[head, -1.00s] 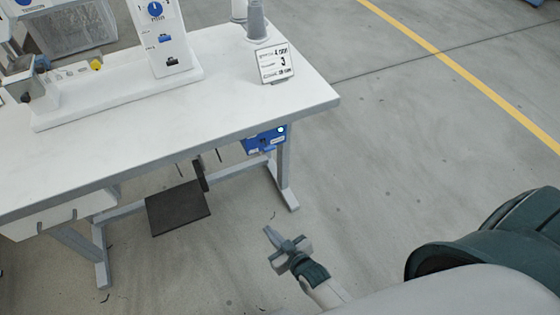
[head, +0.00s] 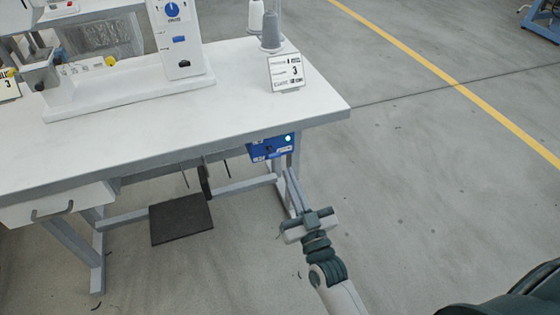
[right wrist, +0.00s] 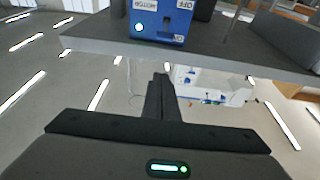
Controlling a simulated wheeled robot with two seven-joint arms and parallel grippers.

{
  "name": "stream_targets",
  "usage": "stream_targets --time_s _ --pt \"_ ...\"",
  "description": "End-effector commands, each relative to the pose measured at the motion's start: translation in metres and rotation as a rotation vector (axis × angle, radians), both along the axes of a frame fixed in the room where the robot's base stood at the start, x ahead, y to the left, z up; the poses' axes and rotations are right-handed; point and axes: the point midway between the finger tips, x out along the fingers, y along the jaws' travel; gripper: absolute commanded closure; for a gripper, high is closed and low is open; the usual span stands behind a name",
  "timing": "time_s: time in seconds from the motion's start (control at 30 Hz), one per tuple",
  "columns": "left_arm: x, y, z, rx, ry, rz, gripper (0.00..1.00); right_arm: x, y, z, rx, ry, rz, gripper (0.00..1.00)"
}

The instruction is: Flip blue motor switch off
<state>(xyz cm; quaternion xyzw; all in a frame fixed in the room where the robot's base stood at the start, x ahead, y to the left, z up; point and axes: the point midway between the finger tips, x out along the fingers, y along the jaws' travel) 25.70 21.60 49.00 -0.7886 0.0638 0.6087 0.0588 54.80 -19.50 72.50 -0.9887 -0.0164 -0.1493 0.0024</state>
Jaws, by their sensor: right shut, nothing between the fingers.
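The blue motor switch box (head: 271,147) hangs under the right front edge of the white table. It has a small lit lamp (head: 288,138), white labels and a dark switch. In the right wrist view the box (right wrist: 160,18) appears upside down at the top, partly cut off, with OFF and ON labels. The switch's exact tilt is hard to tell. My right gripper (head: 290,173) is shut and empty, its fingers pointing up just below the box, apart from it. Its fingertips show in the right wrist view (right wrist: 161,77). My left gripper is out of view.
The white table (head: 200,115) carries a machine, a sign card (head: 286,72) and thread cones (head: 271,30). A table leg (head: 296,185) stands close behind my right fingers. A dark pedal (head: 181,223) lies under the table. The floor to the right is clear.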

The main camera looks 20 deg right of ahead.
Motion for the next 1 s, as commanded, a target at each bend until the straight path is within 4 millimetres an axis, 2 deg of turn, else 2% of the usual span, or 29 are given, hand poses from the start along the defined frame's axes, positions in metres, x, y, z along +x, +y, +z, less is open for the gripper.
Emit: stream_targets --time_s 0.27,0.47,0.67,1.0 --pt "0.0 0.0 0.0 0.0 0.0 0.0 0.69 0.001 0.0 0.0 0.0 0.001 0.0 1.0" --pt "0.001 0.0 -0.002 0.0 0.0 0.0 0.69 0.01 0.001 0.003 0.001 0.0 0.0 1.0" --pt "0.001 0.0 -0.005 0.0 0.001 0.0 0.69 0.033 0.001 0.011 0.001 -0.001 0.0 1.0" --pt "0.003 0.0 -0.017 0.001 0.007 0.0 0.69 0.09 0.004 0.028 0.002 0.001 0.002 1.0"
